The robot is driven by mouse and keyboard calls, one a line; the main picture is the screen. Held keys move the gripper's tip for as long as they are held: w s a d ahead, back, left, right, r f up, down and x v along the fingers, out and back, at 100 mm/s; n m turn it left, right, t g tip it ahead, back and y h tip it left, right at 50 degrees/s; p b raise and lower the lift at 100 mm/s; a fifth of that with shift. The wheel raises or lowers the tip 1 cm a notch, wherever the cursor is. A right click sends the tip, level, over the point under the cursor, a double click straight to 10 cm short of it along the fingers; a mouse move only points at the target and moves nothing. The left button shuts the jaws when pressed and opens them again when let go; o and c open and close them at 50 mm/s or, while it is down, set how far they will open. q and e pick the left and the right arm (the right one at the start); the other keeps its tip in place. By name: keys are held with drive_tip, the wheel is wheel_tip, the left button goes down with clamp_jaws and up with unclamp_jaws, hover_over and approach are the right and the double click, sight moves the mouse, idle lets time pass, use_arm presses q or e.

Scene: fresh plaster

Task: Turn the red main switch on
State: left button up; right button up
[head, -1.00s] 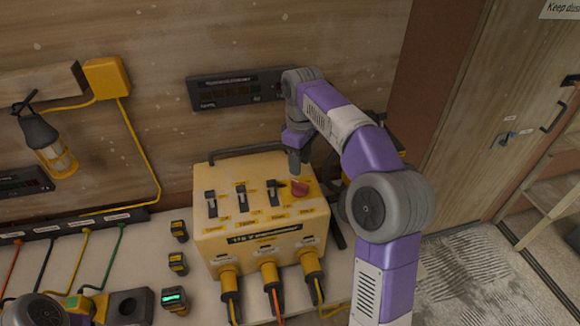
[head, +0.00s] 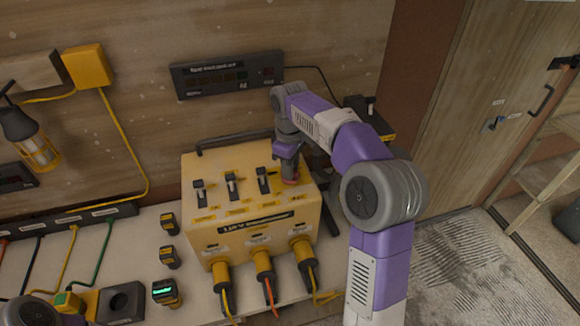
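The red main switch (head: 291,181) is on the sloped top of the yellow transformer box (head: 205,240), right of several black toggle switches (head: 232,184). Only a small red part shows. My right gripper (head: 289,177) points down at the red switch and covers most of it; its fingers are hidden in the overlap, so I cannot tell if they are open or shut. My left arm shows only as a piece at the bottom left corner; its gripper cannot be made out.
Plugs with cables (head: 262,266) stick out of the box's front. Small yellow-black devices (head: 168,256) stand left of it. A display panel (head: 228,75) hangs on the wooden wall behind. A power strip (head: 70,221) lies at the left.

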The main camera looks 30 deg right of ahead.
clamp_jaws()
drive_tip(key=m+p, duration=0.3)
drive_tip(key=shift+r+m, duration=0.15)
drive_tip(key=shift+m, duration=0.25)
drive_tip(key=m+p, duration=0.2)
drive_tip(key=m, duration=0.2)
drive_tip(key=shift+m, duration=0.3)
drive_tip(key=m+p, duration=0.2)
drive_tip(key=m, duration=0.2)
drive_tip(key=m+p, duration=0.2)
drive_tip(key=m, duration=0.3)
drive_tip(key=shift+m, duration=0.4)
